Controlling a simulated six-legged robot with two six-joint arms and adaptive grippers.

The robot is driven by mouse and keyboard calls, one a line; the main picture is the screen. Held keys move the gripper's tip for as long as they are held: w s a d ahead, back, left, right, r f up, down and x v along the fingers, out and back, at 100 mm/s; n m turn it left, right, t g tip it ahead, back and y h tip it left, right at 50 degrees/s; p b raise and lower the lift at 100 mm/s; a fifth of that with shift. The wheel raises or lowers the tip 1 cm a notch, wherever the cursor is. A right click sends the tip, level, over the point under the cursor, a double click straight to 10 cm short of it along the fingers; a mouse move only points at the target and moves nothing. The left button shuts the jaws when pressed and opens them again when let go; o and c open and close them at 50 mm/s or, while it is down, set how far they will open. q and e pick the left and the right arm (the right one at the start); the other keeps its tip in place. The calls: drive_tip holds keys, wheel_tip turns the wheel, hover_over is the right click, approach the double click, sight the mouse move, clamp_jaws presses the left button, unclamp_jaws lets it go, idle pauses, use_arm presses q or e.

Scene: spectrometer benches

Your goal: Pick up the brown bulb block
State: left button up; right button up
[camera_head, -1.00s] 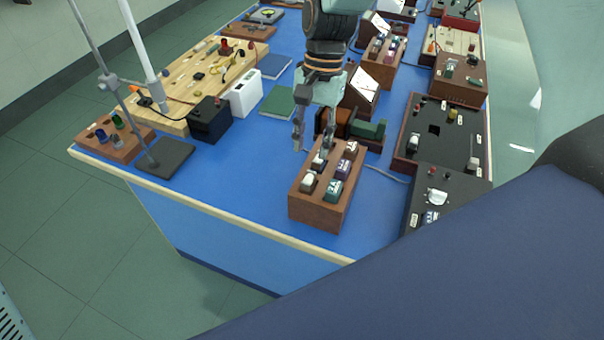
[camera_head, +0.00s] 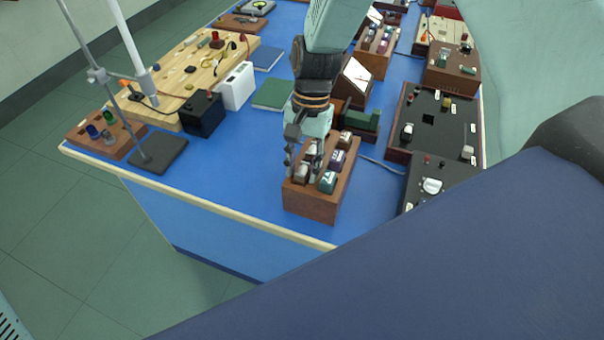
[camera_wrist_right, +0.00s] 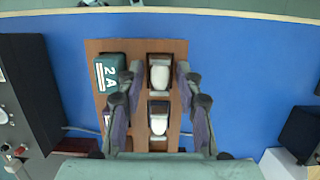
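A brown wooden block (camera_head: 314,208) stands near the front edge of the blue bench, with several white, purple and teal rounded pieces set in its top. In the right wrist view the brown block (camera_wrist_right: 177,118) shows from above, with two white bulb-like pieces in one column and a teal piece marked "2A" beside them. My right gripper (camera_head: 303,165) is over this block, pointing down. In the wrist view its fingers (camera_wrist_right: 158,80) are apart, one on each side of the white pieces. Contact with the block cannot be told. My left gripper is not in view.
A similar brown block (camera_head: 376,48) stands farther back. Black boxes (camera_head: 437,125) are to the right. A black box (camera_head: 201,115), a white box (camera_head: 234,86) and a stand base (camera_head: 158,154) are to the left. Blue bench top (camera_head: 235,165) left of the block is clear.

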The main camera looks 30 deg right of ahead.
sight(303, 167)
drive_tip(key=shift+c, duration=1.4)
drive_tip(key=shift+d, duration=0.1)
clamp_jaws()
drive_tip(key=shift+w+r, duration=0.1)
drive_tip(key=shift+r, duration=0.25)
wheel_tip(303, 167, up, 12)
drive_tip(key=p, duration=0.5)
drive_tip(key=shift+r, duration=0.15)
